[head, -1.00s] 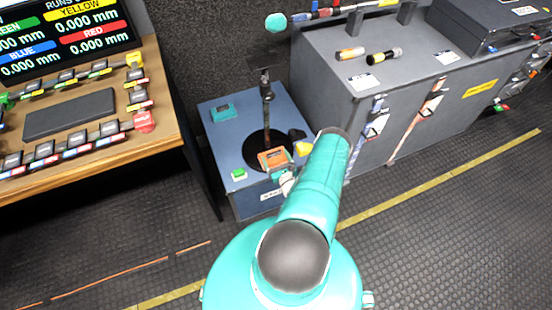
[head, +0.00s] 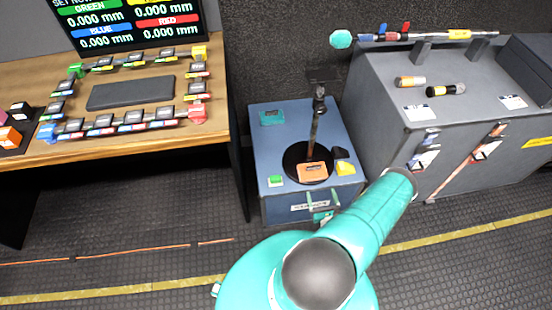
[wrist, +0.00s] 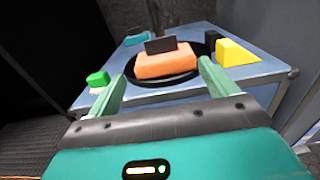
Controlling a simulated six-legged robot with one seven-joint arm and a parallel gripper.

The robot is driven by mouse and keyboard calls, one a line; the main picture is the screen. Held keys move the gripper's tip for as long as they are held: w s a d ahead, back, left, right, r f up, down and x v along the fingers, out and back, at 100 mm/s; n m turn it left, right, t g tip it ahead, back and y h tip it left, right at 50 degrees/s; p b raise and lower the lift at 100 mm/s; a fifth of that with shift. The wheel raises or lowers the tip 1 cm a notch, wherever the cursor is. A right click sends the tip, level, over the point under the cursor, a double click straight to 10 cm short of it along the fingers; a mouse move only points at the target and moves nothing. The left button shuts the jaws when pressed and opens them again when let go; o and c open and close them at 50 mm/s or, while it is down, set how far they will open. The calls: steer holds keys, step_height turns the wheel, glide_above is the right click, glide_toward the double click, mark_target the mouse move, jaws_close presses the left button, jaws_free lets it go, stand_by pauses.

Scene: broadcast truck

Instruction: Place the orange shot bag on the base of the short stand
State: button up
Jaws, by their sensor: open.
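The orange shot bag (head: 312,172) lies on the front part of the black round base (head: 294,160) of the short stand (head: 316,125). In the wrist view the bag (wrist: 166,64) rests flat on the dark disc (wrist: 190,77), inside its rim at the back and sides. A dark upright piece shows at its top; I cannot tell if it belongs to the bag or the stand. My gripper (head: 323,202) is open and empty in front of the bag, apart from it. Its two fingers (wrist: 160,88) point toward the bag.
The stand is on a blue case (head: 262,150) with a green block (head: 276,181), a yellow wedge (head: 345,169), a black piece (head: 340,153) and a teal box (head: 272,117). A wooden desk (head: 225,110) is left, a grey cabinet (head: 385,115) right.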

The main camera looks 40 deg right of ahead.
steer(key=w+r+n+t+y, duration=0.3)
steer(key=w+r+n+y, duration=0.75)
steer(key=w+r, duration=0.4)
steer(key=w+a+r+n+g+y, duration=0.3)
steer(key=a+r+n+g+y, duration=0.25)
steer(key=r, duration=0.45)
steer(key=w+a+r+n+g+y, duration=0.3)
steer(key=a+r+n+y, duration=0.3)
steer(key=a+r, duration=0.4)
steer(key=s+a+r+n+g+h, duration=0.2)
steer(key=s+a+r+n+g, duration=0.15)
steer(key=a+r+n, duration=0.35)
steer(key=s+a+r+n+g+h, duration=0.25)
steer(key=a+r+n+g, duration=0.2)
steer(key=a+r, duration=0.35)
steer(key=s+a+r+n+t+h, duration=0.3)
steer(key=s+r+n+h, duration=0.5)
steer(key=s+r, duration=0.3)
steer(key=shift+s+a+r+n+t, duration=0.35)
steer(key=shift+a+r, duration=0.5)
steer(key=shift+r, duration=0.35)
